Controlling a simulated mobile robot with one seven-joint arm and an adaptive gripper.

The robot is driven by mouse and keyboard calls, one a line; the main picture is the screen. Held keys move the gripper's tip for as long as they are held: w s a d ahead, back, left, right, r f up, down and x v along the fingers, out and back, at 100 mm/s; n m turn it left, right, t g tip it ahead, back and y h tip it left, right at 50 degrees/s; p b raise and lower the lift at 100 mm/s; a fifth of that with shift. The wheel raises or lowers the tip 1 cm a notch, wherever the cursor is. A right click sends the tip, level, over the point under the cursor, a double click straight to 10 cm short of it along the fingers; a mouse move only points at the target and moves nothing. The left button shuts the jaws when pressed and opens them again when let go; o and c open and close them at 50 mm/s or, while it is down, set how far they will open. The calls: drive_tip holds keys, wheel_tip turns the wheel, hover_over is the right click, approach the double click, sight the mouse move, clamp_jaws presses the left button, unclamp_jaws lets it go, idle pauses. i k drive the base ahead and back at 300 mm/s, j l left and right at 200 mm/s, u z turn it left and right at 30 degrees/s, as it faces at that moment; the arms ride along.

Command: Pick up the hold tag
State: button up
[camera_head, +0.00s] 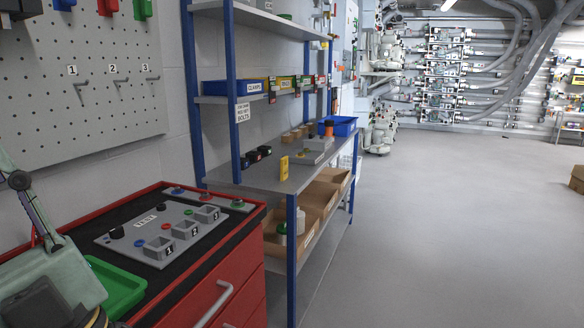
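A small upright yellow tag-like piece (283,168) stands at the front edge of the grey workbench shelf, left of the middle of the head view. Its marks are too small to read, so I cannot confirm that it is the hold tag. No gripper fingers can be made out in this view. Pale green and dark parts fill the lower left corner, with a small yellow part near the left edge, and I cannot tell whether they belong to my arm.
A red cabinet (228,282) carries a grey panel with numbered blocks (160,249) and a green tray (115,284). Blue posts (291,262) frame the shelving. Cardboard bins (322,197) sit below the workbench. A pegboard (105,45) hangs at left.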

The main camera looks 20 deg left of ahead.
sight(283, 162)
drive_tip(key=i+l, duration=0.3)
drive_tip(key=i, duration=0.15)
drive_tip(key=i+l, duration=0.3)
drive_tip(key=i, duration=0.2)
drive_tip(key=i+l, duration=0.25)
drive_tip(key=i, duration=0.2)
drive_tip(key=i+l, duration=0.3)
drive_tip(key=i, duration=0.2)
drive_tip(key=i+l, duration=0.3)
drive_tip(key=i, duration=0.15)
drive_tip(key=i+l+u, duration=0.7)
drive_tip(key=u, duration=1)
